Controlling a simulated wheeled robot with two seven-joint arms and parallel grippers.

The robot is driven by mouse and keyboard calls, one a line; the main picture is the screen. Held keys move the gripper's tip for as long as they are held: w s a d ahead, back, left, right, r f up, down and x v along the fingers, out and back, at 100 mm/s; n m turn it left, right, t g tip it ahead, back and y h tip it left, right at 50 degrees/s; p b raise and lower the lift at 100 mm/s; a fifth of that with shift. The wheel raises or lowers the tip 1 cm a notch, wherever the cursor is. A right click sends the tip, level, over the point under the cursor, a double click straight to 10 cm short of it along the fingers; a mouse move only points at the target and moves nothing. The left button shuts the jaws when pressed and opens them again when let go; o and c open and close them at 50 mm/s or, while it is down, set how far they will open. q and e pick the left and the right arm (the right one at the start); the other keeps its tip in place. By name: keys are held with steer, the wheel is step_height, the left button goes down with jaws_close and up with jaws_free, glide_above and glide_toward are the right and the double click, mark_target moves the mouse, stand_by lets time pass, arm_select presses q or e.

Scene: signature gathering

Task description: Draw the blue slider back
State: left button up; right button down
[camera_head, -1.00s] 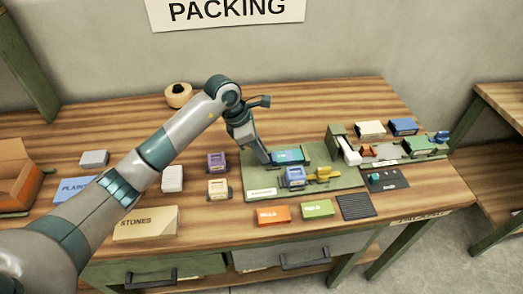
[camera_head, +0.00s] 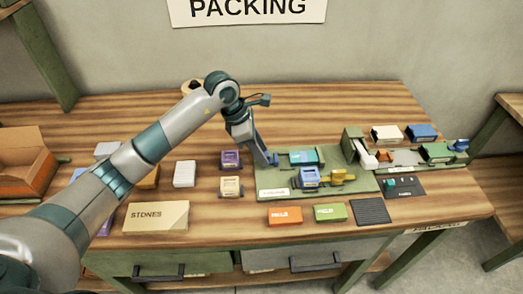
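A green board (camera_head: 345,188) lies on the wooden table. On it are a blue block (camera_head: 310,178), a teal-blue piece (camera_head: 303,158) behind it and a yellow piece (camera_head: 342,177) to the right. I cannot tell for sure which blue piece is the slider. My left gripper (camera_head: 272,160) points down at the board's back left, just left of the teal-blue piece, with a small gap in the picture. Its fingers are too small to tell open from shut. My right gripper is not in view.
Purple (camera_head: 231,159) and beige (camera_head: 231,187) blocks stand left of the board. Orange (camera_head: 285,216) and green (camera_head: 330,213) blocks lie in front. A green fixture (camera_head: 352,142) stands at the right. My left arm crosses above a box labelled STONES (camera_head: 156,217).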

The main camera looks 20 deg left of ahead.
arm_select(q)
steer(key=shift+d, duration=0.1)
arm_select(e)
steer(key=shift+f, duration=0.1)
